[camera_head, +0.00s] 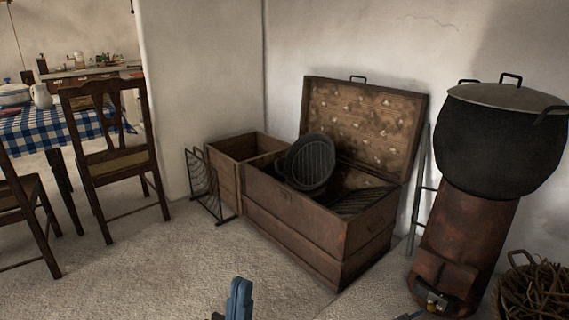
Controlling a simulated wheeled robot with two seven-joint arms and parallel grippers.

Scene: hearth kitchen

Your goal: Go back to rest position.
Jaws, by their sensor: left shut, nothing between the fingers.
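My left gripper (238,299) shows at the bottom edge, a little left of the middle. Only its blue fingertips and a small dark part are in the frame. The fingers are shut together with nothing between them. It is in front of the open wooden chest (291,231) and appears clear of it, over the floor. The rest of my left arm is below the frame. I cannot make out my right gripper in this view.
At right stand a rusty stove (463,240) with a black pot (500,145) and a basket (535,290). Chairs (112,160) and a table (30,125) stand left. The floor (150,270) at front left is clear.

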